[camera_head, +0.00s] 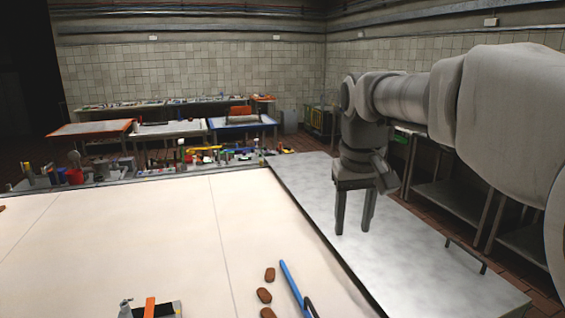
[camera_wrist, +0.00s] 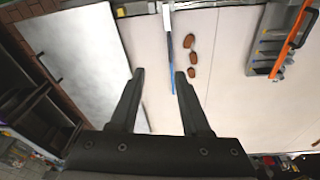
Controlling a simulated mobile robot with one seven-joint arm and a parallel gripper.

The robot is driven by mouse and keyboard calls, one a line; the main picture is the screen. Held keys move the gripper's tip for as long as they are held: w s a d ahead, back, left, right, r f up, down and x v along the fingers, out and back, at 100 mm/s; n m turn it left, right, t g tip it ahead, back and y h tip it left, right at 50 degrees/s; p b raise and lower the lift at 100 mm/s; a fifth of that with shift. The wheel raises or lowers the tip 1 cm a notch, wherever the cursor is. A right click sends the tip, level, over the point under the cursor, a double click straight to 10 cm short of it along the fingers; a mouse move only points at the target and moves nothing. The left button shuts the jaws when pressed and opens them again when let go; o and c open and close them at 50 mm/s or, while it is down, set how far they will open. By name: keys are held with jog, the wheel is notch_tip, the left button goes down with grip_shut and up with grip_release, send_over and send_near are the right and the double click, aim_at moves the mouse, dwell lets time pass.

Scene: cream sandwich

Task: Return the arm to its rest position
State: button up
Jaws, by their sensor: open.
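My gripper (camera_head: 354,218) is open and empty. In the head view it points down above the grey-white metal side surface (camera_head: 400,265), to the right of the cream table (camera_head: 130,230). In the wrist view its two fingers (camera_wrist: 160,88) stand apart with nothing between them. My arm reaches in from the right side of the head view.
Several brown oval pieces (camera_head: 264,295) lie on the cream table beside a blue stick-like tool (camera_head: 292,284). A tool holder with an orange bar (camera_head: 150,308) is at the front edge. Cluttered items line the far edge. A handle (camera_head: 466,254) sits on the metal surface, otherwise clear.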

jog(key=s+f+t, duration=0.1)
jog(key=s+f, duration=0.2)
jog(key=s, duration=0.6)
jog(key=s+d+f+m+t, duration=0.1)
jog(key=s+f, duration=0.3)
jog(key=s, duration=0.6)
jog(key=shift+d+f+t, duration=0.2)
jog(key=shift+t, duration=0.6)
